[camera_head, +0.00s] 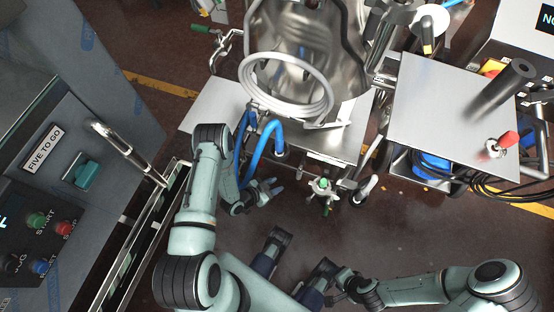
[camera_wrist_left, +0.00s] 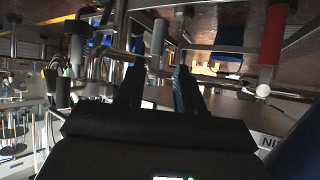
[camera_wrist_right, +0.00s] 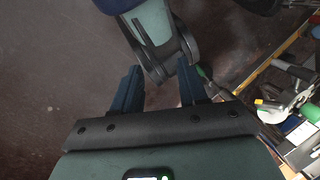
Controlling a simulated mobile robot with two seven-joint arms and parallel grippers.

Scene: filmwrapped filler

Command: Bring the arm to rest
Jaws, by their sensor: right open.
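My left gripper (camera_head: 270,186) is in front of the steel machine, beside blue hoses, with its arm coming in from the left. In the left wrist view its two dark fingers (camera_wrist_left: 160,80) stand apart with nothing between them.
A steel machine (camera_head: 300,70) with blue hoses (camera_head: 262,142) stands ahead. A metal table (camera_head: 430,110) with a red-knobbed lever (camera_head: 507,140) is at the right. A control panel (camera_head: 45,215) and metal rail (camera_head: 120,265) are at the left. Dark floor (camera_head: 400,235) is open in front.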

